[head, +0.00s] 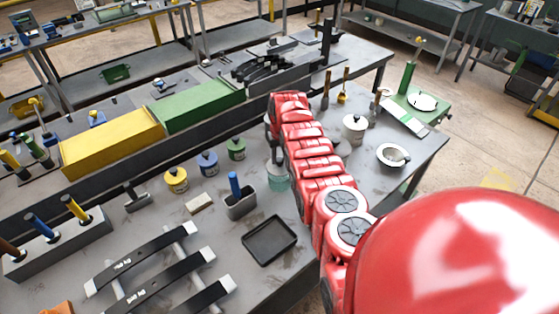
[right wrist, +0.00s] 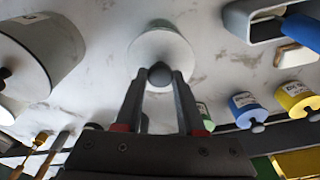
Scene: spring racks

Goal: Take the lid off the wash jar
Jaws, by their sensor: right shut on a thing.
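The wash jar (head: 278,183) shows in the head view as a teal body under a pale lid (head: 275,167). My right arm's red links partly cover it. My right gripper (head: 272,135) points down over the jar. In the right wrist view, the fingers of my right gripper (right wrist: 158,77) are closed on the dark knob of the pale, round lid (right wrist: 165,46). My left gripper is not in view.
Yellow (head: 176,180), blue (head: 208,163) and green (head: 236,148) pots stand left of the jar. A grey holder (head: 240,206) and an empty black tray (head: 270,241) lie nearer. A larger pale pot (head: 354,128) and white bowl (head: 393,156) stand to the right.

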